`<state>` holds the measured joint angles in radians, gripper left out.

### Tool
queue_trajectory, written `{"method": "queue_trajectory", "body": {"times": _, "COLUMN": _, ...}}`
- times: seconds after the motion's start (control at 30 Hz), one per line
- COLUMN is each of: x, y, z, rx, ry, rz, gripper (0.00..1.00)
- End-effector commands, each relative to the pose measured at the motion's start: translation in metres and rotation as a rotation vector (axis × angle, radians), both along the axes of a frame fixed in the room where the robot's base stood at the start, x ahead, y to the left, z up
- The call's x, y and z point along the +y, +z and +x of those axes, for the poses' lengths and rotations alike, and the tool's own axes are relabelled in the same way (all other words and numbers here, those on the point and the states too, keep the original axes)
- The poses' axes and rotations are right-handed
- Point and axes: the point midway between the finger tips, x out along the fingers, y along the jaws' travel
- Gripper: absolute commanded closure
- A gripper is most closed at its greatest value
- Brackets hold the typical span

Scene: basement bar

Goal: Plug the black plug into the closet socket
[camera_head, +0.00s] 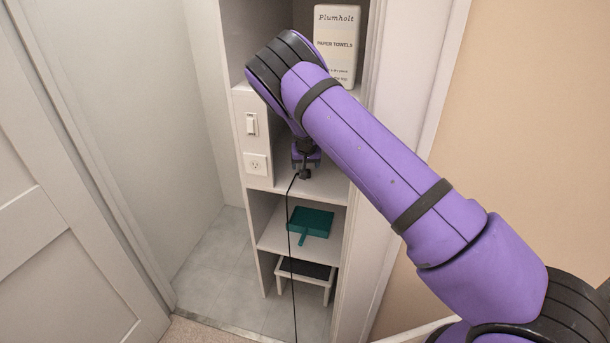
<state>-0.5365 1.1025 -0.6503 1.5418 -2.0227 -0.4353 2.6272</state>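The closet socket (256,165) is a white outlet plate on the front edge of the closet's white panel, below a light switch. My gripper (305,165) is at the end of the purple arm, to the right of the socket and apart from it, in front of a middle shelf. The black plug (305,174) shows as a small dark shape at the gripper's tip, with a black cord (289,235) hanging from it toward the floor. The gripper appears shut on the plug. The fingers are small and partly hidden by the arm, and the prongs cannot be made out.
A light switch (251,124) is above the socket. A paper towels box (337,45) stands on the upper shelf. A teal dustpan (310,222) lies on a lower shelf, above a small white stool (305,269). A grey door (65,200) stands at left.

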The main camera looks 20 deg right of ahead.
Motion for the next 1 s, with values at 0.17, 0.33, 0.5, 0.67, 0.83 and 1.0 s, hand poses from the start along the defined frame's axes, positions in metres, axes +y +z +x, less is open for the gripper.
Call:
{"method": "queue_trajectory", "body": {"times": 0.17, "x": -0.001, "y": -0.010, "z": 0.004, "rx": 0.001, "ry": 0.000, "rz": 0.000, "gripper": 0.26}}
{"method": "queue_trajectory", "body": {"times": 0.33, "x": -0.003, "y": -0.032, "z": 0.013, "rx": 0.001, "ry": 0.000, "rz": 0.000, "gripper": 0.26}}
{"method": "queue_trajectory", "body": {"times": 0.5, "x": -0.003, "y": -0.046, "z": 0.019, "rx": 0.000, "ry": -0.001, "rz": 0.001, "gripper": 0.26}}
{"method": "queue_trajectory", "body": {"times": 0.67, "x": -0.003, "y": -0.046, "z": 0.019, "rx": 0.000, "ry": 0.000, "rz": 0.000, "gripper": 0.26}}
{"method": "queue_trajectory", "body": {"times": 0.83, "x": -0.003, "y": -0.046, "z": 0.019, "rx": 0.000, "ry": 0.000, "rz": 0.000, "gripper": 0.28}}
{"method": "queue_trajectory", "body": {"times": 1.0, "x": -0.003, "y": -0.046, "z": 0.019, "rx": 0.000, "ry": 0.000, "rz": 0.000, "gripper": 0.67}}
